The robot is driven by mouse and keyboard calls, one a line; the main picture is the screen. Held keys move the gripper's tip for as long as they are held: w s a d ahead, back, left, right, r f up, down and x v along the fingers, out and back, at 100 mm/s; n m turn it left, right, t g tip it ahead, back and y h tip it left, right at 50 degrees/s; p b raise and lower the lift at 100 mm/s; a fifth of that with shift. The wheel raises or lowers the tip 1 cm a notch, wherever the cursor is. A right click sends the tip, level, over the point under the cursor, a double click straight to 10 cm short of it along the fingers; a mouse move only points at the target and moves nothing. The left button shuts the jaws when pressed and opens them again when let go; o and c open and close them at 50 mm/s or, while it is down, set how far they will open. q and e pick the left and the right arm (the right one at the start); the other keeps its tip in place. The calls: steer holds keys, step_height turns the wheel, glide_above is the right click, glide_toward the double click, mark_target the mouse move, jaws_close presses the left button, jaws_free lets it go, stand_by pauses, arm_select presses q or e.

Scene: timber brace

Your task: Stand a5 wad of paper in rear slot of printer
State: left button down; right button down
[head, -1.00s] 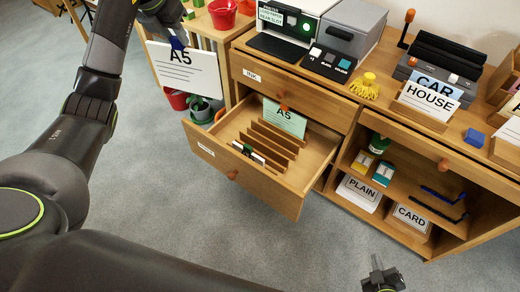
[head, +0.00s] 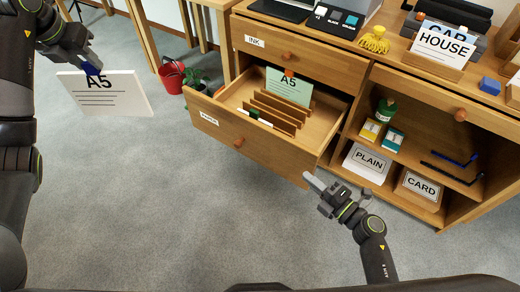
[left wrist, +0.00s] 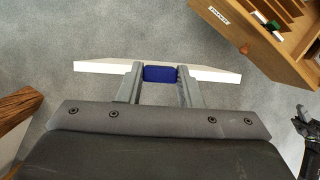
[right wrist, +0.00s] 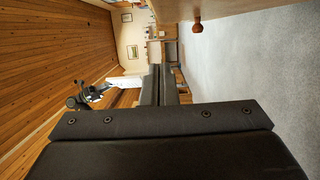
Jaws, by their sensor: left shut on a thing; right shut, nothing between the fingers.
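The A5 wad of paper (head: 110,97) is a white pad with a blue clip (head: 91,69) on its top edge. My left gripper (head: 88,64) is shut on that clip, and the wad hangs over open floor, left of the open drawer. In the left wrist view the blue clip (left wrist: 160,74) is between the fingers, with the wad's white edge (left wrist: 215,74) on either side. My right gripper (head: 311,181) is shut and empty, near the drawer's lower right corner. Only the printer's dark front part (head: 284,9) shows at the top edge; its rear slot is out of view.
The open drawer (head: 219,127) juts out, with wooden dividers and a green A5 card (head: 288,88). An open shelf with PLAIN (head: 368,163) and CARD (head: 420,188) stacks is right of it. A red bucket (head: 172,77) stands behind. The floor (head: 190,220) is clear.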

mark_target(104, 94)
arm_select(q)
steer(key=shift+f+b, duration=0.85)
steer(key=shift+f, duration=0.05)
arm_select(e)
steer(key=w, duration=0.2)
steer(key=w+a, duration=0.1)
steer(key=w, duration=0.2)
steer(key=w+a, duration=0.1)
steer(key=w, duration=0.1)
steer(key=shift+w+a+f, duration=0.15)
steer(key=shift+w+a, duration=0.1)
steer(key=shift+w+d, duration=0.3)
steer(key=shift+w, duration=0.1)
arm_select(q)
steer(key=shift+f, duration=0.1)
arm_select(e)
steer(key=shift+w+d, duration=0.1)
steer(key=shift+w, duration=0.05)
